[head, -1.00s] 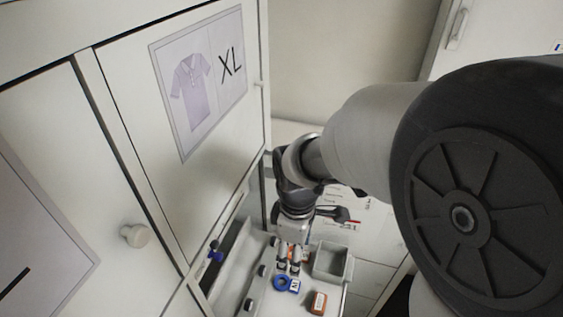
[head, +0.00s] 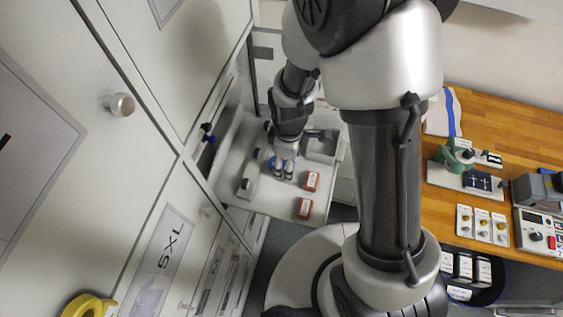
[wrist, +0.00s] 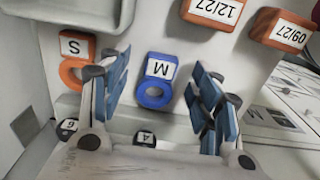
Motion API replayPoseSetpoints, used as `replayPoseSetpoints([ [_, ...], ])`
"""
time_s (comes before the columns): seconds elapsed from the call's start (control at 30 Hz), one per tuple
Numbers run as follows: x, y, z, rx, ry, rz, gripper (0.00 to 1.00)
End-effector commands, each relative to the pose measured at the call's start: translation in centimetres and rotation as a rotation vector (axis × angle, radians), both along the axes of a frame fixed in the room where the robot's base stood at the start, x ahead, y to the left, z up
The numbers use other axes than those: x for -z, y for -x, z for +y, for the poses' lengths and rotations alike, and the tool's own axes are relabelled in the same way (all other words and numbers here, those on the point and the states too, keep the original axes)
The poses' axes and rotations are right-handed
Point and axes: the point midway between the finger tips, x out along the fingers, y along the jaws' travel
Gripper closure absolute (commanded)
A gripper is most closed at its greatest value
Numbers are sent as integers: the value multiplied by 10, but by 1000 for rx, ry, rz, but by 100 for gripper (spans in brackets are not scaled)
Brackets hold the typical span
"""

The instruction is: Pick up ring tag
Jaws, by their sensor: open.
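A blue ring tag marked M (wrist: 156,83) lies on the light tray surface, between the spread fingers of my gripper (wrist: 160,72) in the wrist view. An orange ring tag marked S (wrist: 74,60) lies to its left, just outside the left finger. In the head view my gripper (head: 283,172) points down over the drawer (head: 236,172), and a bit of blue (head: 271,163) shows beside its fingers. The fingers are apart and nothing is held. I cannot tell how far the fingertips are above the surface.
A grey bin (head: 322,146) stands behind the gripper. Dark round pieces line the drawer's left side. Cabinet doors are close on the left; a wooden bench (head: 470,110) is on the right.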

Motion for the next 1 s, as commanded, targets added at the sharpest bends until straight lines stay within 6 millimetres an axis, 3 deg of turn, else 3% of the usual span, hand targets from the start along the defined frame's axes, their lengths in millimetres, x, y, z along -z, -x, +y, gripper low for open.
replayPoseSetpoints([
  [0.1, 9, 0, 0, 0, 0, 0, 42],
  [0.33, 9, 0, 0, 0, -1, -1, 43],
  [0.9, 9, 0, 0, 0, -1, -1, 80],
  [1.0, 9, 0, 0, 0, -1, -1, 80],
])
